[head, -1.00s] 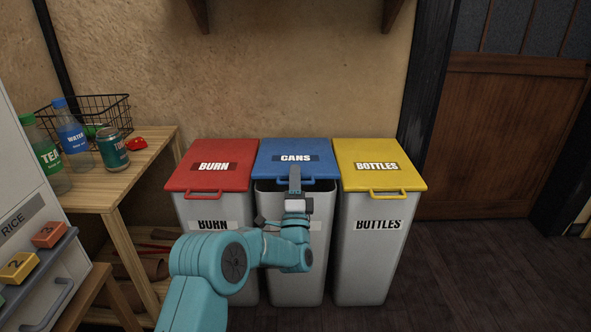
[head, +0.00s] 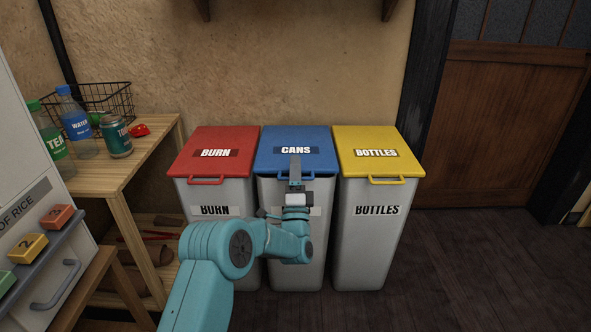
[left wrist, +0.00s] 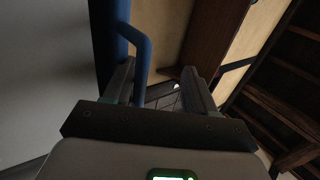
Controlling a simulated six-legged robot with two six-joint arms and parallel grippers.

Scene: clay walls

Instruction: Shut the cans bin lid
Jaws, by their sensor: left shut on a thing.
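The cans bin (head: 277,250) is a pale grey bin with a blue lid (head: 272,145) marked CANS, standing in the middle of three bins. In the left wrist view the blue handle (left wrist: 141,48) runs down to the fingers of my left gripper (left wrist: 160,88). My right gripper is not in view.
The burn bin (head: 213,150) with a red lid is close on the left, the bottles bin (head: 382,138) with a yellow lid close on the right. A wooden table (head: 150,150) with bottles, a can and a basket stands left. Floor at right is clear.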

